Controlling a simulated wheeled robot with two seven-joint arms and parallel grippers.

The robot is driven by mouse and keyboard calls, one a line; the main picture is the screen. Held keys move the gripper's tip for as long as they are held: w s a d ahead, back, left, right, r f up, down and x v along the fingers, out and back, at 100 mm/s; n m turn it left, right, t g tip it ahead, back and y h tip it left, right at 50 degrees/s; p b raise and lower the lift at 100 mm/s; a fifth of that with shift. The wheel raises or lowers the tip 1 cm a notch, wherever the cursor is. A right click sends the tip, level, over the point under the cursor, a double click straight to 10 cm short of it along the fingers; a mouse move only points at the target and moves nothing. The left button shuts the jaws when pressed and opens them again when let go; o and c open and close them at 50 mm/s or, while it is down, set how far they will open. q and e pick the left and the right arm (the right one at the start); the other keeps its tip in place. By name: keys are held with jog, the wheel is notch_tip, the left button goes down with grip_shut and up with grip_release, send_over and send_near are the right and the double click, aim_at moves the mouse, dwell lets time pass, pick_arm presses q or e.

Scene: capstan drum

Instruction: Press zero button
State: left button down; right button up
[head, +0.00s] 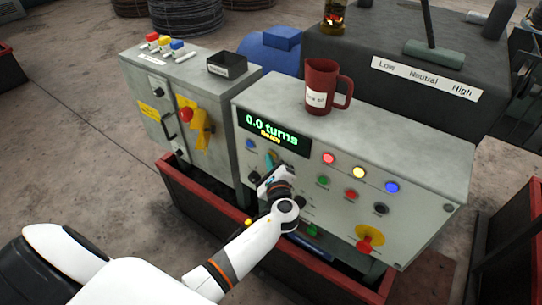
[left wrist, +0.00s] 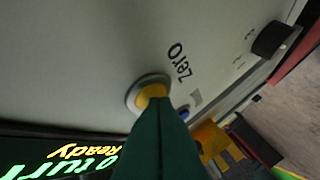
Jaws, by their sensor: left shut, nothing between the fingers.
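The control box (head: 290,105) has a sloped grey front with a lit display (head: 270,132) reading "0.0 turns" and "Ready". In the left wrist view, the zero button (left wrist: 150,92) is yellow-orange in a metal ring, beside a "Zero" label. My left gripper (head: 270,160) is at the panel just below the display; its green fingers (left wrist: 157,105) are shut and empty. Their tips overlap the zero button in the left wrist view; I cannot tell whether they touch it. In the head view the gripper hides the button. My right gripper is not in view.
A blue button (head: 249,143) lies left of my gripper. Several coloured buttons and a red knob on yellow (head: 369,240) lie to the right. A red mug (head: 324,88) stands on top. A red trough (head: 196,208) runs below.

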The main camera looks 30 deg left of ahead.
pick_arm(q)
jog(key=shift+s, duration=0.15)
jog(key=shift+s+p, duration=0.3)
jog(key=shift+s, duration=0.35)
jog(key=s, duration=0.1)
jog(key=s+p, duration=0.1)
jog(key=s, duration=0.3)
jog(key=shift+a+p, duration=0.25)
jog(key=shift+p, duration=0.1)
dwell(0.6)
